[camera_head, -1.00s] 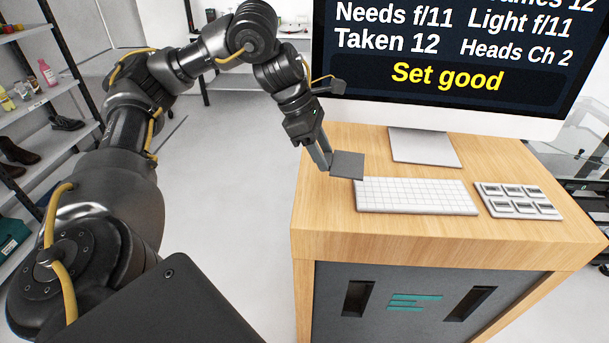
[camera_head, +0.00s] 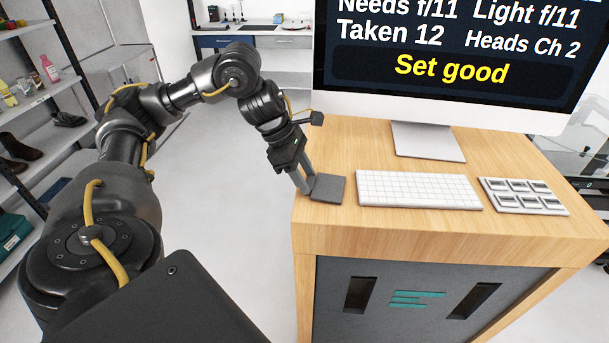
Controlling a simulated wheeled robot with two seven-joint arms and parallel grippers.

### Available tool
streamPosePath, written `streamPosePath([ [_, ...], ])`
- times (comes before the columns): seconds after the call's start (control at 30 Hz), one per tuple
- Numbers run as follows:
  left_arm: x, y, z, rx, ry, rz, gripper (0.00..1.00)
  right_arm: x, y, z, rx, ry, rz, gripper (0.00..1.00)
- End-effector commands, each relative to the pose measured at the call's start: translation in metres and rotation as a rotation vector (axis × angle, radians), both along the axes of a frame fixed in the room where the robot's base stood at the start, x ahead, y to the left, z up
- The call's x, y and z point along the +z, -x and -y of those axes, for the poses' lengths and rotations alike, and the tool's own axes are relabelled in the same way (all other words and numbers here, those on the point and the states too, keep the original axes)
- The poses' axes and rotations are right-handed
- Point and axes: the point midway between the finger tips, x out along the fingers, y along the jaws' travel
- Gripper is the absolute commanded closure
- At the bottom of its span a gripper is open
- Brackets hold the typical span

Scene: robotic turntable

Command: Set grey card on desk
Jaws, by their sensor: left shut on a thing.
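The grey card (camera_head: 329,189) is a small dark square at the left edge of the wooden desk (camera_head: 420,236), left of the keyboard. It lies flat on the desk top or just above it; I cannot tell which. My left gripper (camera_head: 309,186) is shut on the card's left side, with its fingers tilted down from the upper left. My right gripper is not in view.
A white keyboard (camera_head: 418,190) lies right of the card, with a button pad (camera_head: 523,196) beyond it. A large monitor (camera_head: 450,70) reading "Set good" stands behind on its stand (camera_head: 427,142). Shelves (camera_head: 60,85) with shoes and bottles stand at far left.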

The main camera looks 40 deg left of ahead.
Motion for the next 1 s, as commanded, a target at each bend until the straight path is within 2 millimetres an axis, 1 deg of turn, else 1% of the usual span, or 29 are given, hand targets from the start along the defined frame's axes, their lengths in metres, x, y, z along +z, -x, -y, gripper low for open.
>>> streamPosePath([
  [0.27, -0.002, 0.0, 0.0, 0.0, -0.001, -0.002, 0.77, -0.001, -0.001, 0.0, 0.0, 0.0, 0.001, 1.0],
  [0.3, -0.001, 0.0, 0.0, 0.0, -0.001, -0.002, 0.52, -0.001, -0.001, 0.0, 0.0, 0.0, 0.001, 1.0],
  [0.43, -0.001, 0.0, 0.0, 0.0, -0.001, -0.002, 0.35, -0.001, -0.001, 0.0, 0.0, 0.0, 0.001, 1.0],
  [0.77, 0.001, 0.0, 0.0, 0.0, -0.001, 0.0, 0.34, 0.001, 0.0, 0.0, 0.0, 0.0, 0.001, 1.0],
  [0.87, 0.009, 0.001, -0.003, 0.001, -0.002, 0.001, 0.34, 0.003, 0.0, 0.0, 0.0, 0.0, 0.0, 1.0],
  [1.0, 0.029, 0.006, -0.012, 0.002, -0.001, 0.004, 0.34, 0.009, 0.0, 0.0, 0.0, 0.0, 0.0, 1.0],
])
